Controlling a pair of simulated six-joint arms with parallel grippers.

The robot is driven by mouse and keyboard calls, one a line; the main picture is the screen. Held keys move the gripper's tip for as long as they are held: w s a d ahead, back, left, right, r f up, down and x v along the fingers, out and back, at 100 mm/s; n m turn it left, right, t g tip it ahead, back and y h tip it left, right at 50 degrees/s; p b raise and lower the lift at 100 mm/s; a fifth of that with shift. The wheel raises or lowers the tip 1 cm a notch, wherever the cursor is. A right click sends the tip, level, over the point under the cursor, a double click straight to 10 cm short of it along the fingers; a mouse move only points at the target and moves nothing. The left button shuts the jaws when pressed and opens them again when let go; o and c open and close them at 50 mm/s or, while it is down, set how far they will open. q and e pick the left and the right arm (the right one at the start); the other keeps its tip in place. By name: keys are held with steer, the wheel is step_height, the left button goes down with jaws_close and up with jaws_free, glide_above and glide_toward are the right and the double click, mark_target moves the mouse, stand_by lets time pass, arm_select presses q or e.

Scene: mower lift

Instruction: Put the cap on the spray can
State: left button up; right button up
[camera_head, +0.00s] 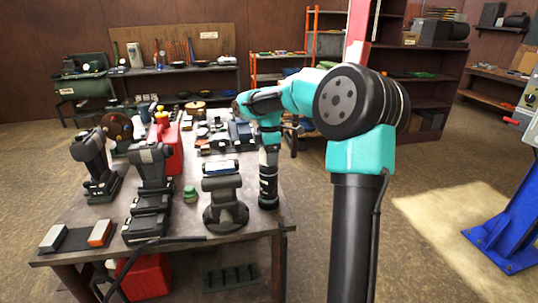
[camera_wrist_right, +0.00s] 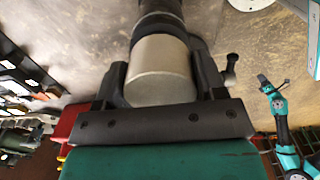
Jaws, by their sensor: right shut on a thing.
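My right gripper (camera_head: 268,148) reaches down over the right edge of the workbench. In the right wrist view my right gripper (camera_wrist_right: 160,78) is shut on a pale cylinder that looks like the cap (camera_wrist_right: 161,66). A dark cylinder, which looks like the spray can (camera_wrist_right: 160,18), lies straight beyond it. In the head view the spray can (camera_head: 268,188) stands upright at the bench's right edge. No gap shows between the two, but I cannot tell whether the cap is seated. My left gripper (camera_wrist_right: 264,82) is small in the right wrist view; its jaws are unclear.
A blue metal stand (camera_head: 510,230) is at the right.

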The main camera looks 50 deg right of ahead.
steer(key=shift+f, duration=0.6)
stand_by(0.8)
steer(key=o, duration=0.6)
steer(key=shift+r, duration=0.1)
steer(key=shift+r, duration=5.4)
